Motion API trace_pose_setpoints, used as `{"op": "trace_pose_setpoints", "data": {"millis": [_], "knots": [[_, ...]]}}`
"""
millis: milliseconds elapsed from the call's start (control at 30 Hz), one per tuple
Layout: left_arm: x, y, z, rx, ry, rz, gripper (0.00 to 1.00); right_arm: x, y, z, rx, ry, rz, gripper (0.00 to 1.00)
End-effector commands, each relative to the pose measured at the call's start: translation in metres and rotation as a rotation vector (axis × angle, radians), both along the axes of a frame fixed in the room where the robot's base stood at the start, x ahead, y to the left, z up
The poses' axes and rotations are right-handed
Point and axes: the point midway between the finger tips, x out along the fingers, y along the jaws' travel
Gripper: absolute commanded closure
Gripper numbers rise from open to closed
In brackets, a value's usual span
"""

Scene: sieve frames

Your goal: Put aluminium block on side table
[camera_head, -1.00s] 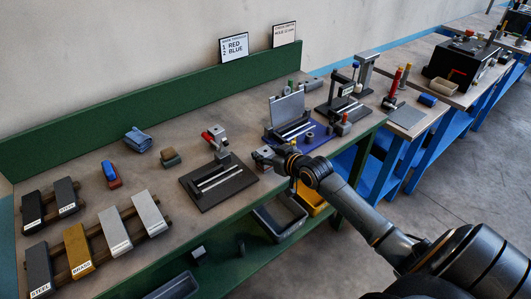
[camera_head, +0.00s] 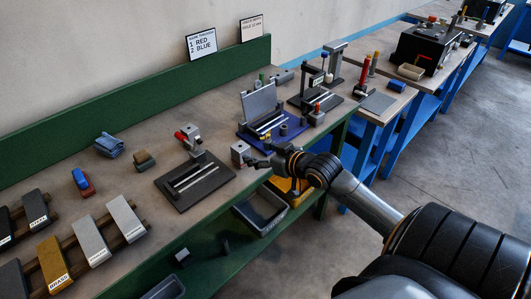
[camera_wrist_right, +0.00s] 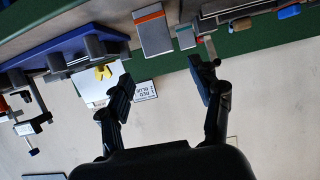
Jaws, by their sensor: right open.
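Two pale silver blocks (camera_head: 91,242) and (camera_head: 126,218) lie on dark rails at the left of the green bench in the head view; their labels are too small to read, and either may be the aluminium block. A small grey metal cube (camera_head: 239,154) stands near the bench's front edge. My right gripper (camera_head: 259,155) is just right of this cube, open and empty. The wrist view also shows its spread fingers (camera_wrist_right: 163,85) with nothing between them. A wood-topped table with blue legs (camera_head: 366,116), perhaps the side table, adjoins the bench's right end. My left gripper is out of view.
A black slotted fixture (camera_head: 190,187) lies left of the cube. A blue fixture with an upright plate (camera_head: 259,105) and a black stand (camera_head: 312,92) are behind my right gripper. A brass block (camera_head: 53,265) lies beside the silver blocks. Bins (camera_head: 260,211) sit below the bench.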

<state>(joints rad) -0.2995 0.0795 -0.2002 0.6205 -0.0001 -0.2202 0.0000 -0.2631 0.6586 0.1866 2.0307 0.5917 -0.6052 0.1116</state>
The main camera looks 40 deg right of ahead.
Motion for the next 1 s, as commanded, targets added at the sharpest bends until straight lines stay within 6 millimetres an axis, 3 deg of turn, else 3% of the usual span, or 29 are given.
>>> {"op": "trace_pose_setpoints", "data": {"millis": [267, 833, 933, 1000], "knots": [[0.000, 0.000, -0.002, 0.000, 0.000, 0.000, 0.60, -0.023, -0.002, 0.009, 0.002, 0.000, -0.001, 0.35], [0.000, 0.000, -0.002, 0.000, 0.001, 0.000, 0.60, -0.024, -0.002, 0.010, 0.002, 0.000, -0.001, 0.35], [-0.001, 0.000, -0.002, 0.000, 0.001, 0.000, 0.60, -0.029, 0.004, 0.001, -0.002, 0.026, 0.003, 0.35], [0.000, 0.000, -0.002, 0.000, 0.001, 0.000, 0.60, -0.039, 0.016, -0.015, -0.009, 0.076, 0.010, 0.35]]}}
